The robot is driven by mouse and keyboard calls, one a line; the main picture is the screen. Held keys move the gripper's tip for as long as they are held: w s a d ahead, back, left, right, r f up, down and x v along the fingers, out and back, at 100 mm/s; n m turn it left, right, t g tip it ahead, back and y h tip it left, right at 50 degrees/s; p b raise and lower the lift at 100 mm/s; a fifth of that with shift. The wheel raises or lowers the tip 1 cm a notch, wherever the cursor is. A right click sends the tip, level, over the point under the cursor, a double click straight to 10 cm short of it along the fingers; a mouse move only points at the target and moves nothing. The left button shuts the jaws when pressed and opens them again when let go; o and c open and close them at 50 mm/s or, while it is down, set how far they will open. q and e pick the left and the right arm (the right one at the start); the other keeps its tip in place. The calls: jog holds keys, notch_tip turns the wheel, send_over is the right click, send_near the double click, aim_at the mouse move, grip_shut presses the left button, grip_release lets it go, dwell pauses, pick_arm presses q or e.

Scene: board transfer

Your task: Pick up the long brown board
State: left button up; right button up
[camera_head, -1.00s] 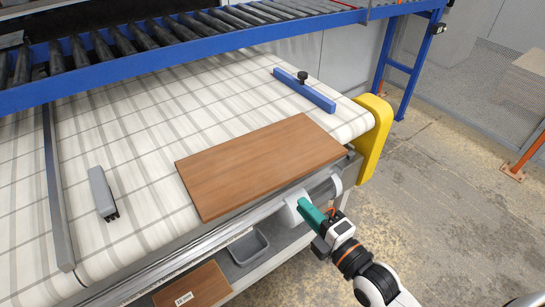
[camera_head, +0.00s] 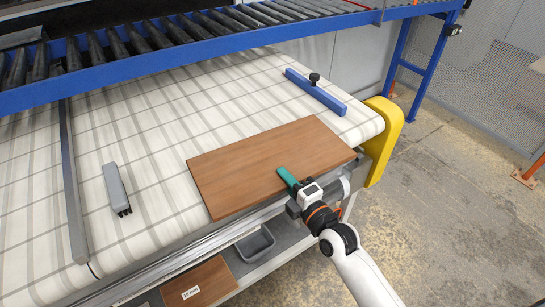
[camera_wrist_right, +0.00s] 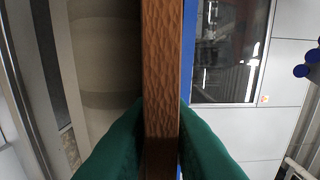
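The long brown board (camera_head: 250,170) lies flat on the white checked table surface (camera_head: 150,225), near its front right edge. My right gripper (camera_head: 288,180) is at the board's front edge, with one green finger over its top face. In the right wrist view the edge of the board (camera_wrist_right: 162,60) runs between the two green fingers of my right gripper (camera_wrist_right: 162,125). Both fingers lie flush against its faces, with no gap showing. The finger under the board is hidden in the head view. My left gripper is not in view.
A grey tool with black prongs (camera_head: 117,190) lies left of the board. A blue bar with a black knob (camera_head: 316,91) lies behind it. A blue roller conveyor (camera_head: 200,43) runs along the back. A grey bin (camera_head: 255,243) and a labelled brown board (camera_head: 200,284) are on the shelf below.

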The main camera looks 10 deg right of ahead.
grip_shut()
jog(key=shift+r, duration=0.6)
notch_tip(320, 180, up, 8)
jog(key=shift+f+p, duration=0.25)
jog(key=shift+p, duration=0.1)
notch_tip(320, 180, up, 8)
jog(key=p, duration=0.6)
jog(key=shift+f+p, duration=0.2)
jog(key=shift+p, duration=0.1)
